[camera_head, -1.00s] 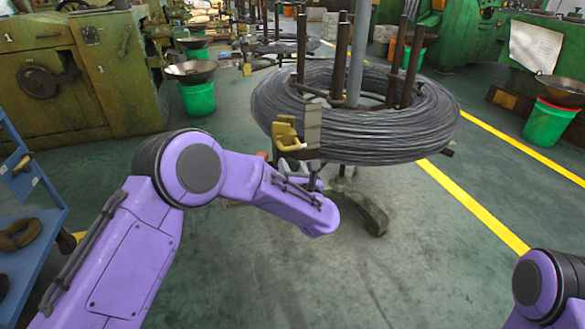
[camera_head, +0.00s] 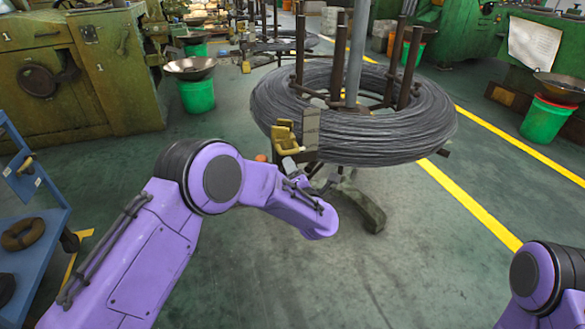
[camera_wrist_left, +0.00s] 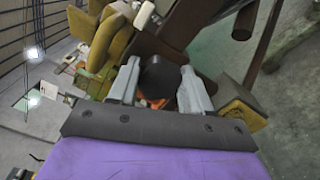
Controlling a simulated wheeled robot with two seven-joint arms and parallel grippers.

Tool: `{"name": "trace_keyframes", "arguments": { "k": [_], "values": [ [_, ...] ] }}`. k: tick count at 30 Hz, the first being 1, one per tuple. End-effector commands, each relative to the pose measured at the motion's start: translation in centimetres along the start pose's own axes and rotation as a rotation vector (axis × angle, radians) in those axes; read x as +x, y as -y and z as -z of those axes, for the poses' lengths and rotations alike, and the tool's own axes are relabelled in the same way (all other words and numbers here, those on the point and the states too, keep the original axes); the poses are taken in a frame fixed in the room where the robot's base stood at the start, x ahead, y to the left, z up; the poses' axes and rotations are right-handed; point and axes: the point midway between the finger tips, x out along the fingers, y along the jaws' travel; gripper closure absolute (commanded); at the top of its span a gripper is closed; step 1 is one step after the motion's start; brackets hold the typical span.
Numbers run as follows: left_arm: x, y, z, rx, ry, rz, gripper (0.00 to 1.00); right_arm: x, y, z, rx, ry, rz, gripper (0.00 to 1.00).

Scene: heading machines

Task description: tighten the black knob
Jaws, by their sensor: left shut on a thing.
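The black knob (camera_wrist_left: 158,76) is a dark rounded piece in the middle of the left wrist view, with orange showing just below it. My left gripper (camera_wrist_left: 160,70) has its two grey fingers closed on either side of the knob. In the head view the knob is hidden from sight and my purple left wrist covers most of the gripper, beside the base of the wire stand. My right gripper is out of view; only part of the right arm shows at the lower right.
A large coil of grey wire (camera_head: 370,138) sits on a stand with upright posts. A yellow clamp-like part (camera_head: 286,137) is at its near left side. A blue cart (camera_head: 35,218) stands at the left. Open floor (camera_head: 420,240) lies to the right.

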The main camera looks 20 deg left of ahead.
Motion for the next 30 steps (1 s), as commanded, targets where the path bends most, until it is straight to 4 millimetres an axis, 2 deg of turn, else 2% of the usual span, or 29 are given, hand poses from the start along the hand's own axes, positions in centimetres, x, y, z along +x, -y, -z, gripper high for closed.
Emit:
{"name": "trace_keyframes", "arguments": {
  "k": [18,30],
  "values": [
    [-0.1,0.4,0.1,0.585,0.001,0.003,0.82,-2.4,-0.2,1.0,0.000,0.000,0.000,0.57],
    [-0.1,0.7,0.3,0.899,0.001,0.005,0.82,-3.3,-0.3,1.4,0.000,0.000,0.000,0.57]
  ]
}}
